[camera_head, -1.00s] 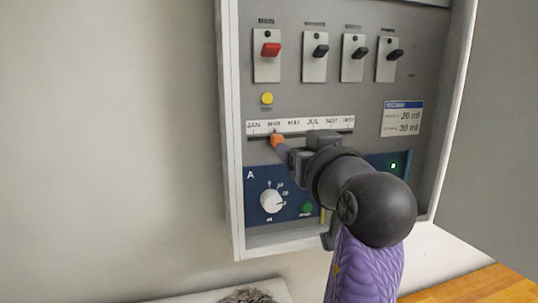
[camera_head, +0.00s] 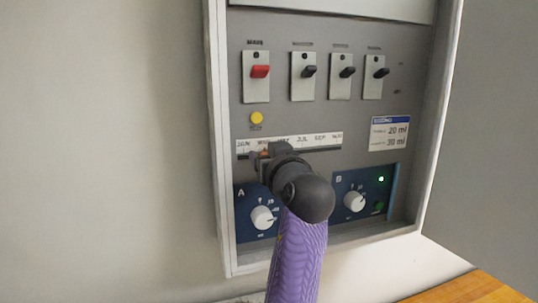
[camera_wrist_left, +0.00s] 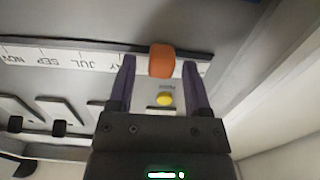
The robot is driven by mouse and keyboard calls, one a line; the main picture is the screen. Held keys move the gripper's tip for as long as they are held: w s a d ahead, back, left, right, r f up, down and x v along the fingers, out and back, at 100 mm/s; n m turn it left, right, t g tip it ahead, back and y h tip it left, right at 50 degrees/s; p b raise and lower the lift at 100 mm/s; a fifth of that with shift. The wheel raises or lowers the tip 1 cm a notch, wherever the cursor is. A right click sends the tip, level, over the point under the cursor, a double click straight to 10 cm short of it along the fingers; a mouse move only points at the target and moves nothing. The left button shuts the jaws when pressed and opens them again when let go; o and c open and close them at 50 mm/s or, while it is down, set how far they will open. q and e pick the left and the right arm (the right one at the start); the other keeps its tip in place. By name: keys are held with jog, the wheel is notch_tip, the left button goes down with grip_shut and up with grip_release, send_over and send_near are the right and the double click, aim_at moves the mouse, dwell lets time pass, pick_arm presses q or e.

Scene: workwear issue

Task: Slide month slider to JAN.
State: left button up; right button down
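The month slider is an orange knob (camera_head: 264,151) on a slot along a white strip (camera_head: 310,140) printed JAN to NOV from left to right. The knob sits near MAR, mostly hidden behind my left gripper (camera_head: 262,161) in the head view. In the left wrist view, where the strip appears upside down, the orange knob (camera_wrist_left: 161,60) stands between the two purple fingers of my left gripper (camera_wrist_left: 160,68). The fingers are open, with a gap on each side of the knob. My right gripper is not in view.
The grey panel has a red switch (camera_head: 260,72) and several black switches above the strip, and a yellow button (camera_head: 257,118). Below are a left dial (camera_head: 263,217) and a right dial (camera_head: 354,201). The cabinet's white frame (camera_head: 219,150) borders the left side.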

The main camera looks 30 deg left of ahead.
pick_arm(q)
grip_shut()
dwell(1.2)
